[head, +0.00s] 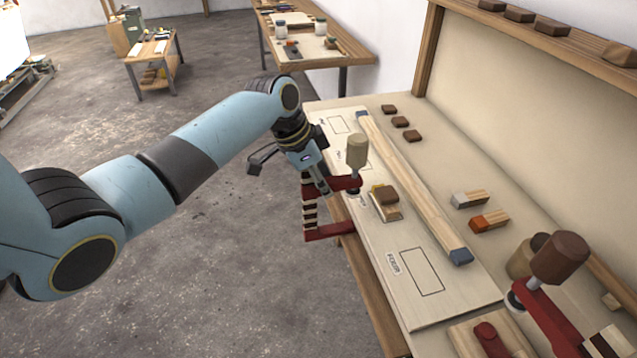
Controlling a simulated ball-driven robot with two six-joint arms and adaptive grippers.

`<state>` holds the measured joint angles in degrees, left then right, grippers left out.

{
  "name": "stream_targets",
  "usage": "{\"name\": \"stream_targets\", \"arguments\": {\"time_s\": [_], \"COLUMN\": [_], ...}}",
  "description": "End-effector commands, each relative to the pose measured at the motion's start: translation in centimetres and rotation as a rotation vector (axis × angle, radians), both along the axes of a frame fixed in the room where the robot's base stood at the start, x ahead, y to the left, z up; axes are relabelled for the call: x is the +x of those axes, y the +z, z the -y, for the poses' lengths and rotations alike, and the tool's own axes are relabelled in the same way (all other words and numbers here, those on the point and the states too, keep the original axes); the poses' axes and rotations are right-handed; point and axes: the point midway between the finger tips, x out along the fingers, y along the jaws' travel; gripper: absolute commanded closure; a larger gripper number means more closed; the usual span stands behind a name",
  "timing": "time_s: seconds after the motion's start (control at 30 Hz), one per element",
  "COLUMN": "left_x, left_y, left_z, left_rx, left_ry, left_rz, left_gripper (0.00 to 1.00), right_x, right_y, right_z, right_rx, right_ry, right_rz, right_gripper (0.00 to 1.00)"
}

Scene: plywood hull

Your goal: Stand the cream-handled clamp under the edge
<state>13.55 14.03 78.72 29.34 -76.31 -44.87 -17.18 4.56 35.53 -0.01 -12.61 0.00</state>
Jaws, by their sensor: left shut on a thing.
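The cream-handled clamp is red, with a notched upright bar (309,208) and a cream handle (357,150) standing up. It is upright at the left edge of the workbench (418,318). Its upper arm and screw pad reach over the board (385,245) on the bench. Its lower red arm (330,231) sits lower, by the bench edge. My left gripper (313,180) is shut on the clamp near the top of its bar. Whether the pad touches the board I cannot tell. My right gripper is not in view.
A long wooden bar (412,185) with blue ends lies on the board. A small block with a brown top (384,197) lies near the clamp. Another red clamp with a dark brown handle (560,257) stands at lower right. Open concrete floor lies left of the bench.

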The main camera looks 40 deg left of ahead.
Motion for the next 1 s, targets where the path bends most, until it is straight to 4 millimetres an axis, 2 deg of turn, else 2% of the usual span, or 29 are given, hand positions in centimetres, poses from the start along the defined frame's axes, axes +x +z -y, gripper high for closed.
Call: {"name": "stream_targets", "arguments": {"time_s": [0.7,1.0], "left_x": [2.4,2.7], "left_y": [0.0,0.1], "left_z": [2.0,2.3], "left_rx": [-0.001,0.0], "left_ry": [0.0,-0.001], "left_rz": [0.002,0.002], "left_gripper": [1.0,1.0], "right_x": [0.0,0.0], "right_y": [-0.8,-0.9], "right_z": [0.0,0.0], "right_rx": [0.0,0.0], "right_ry": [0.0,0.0], "right_rz": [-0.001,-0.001], "right_gripper": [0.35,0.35]}}
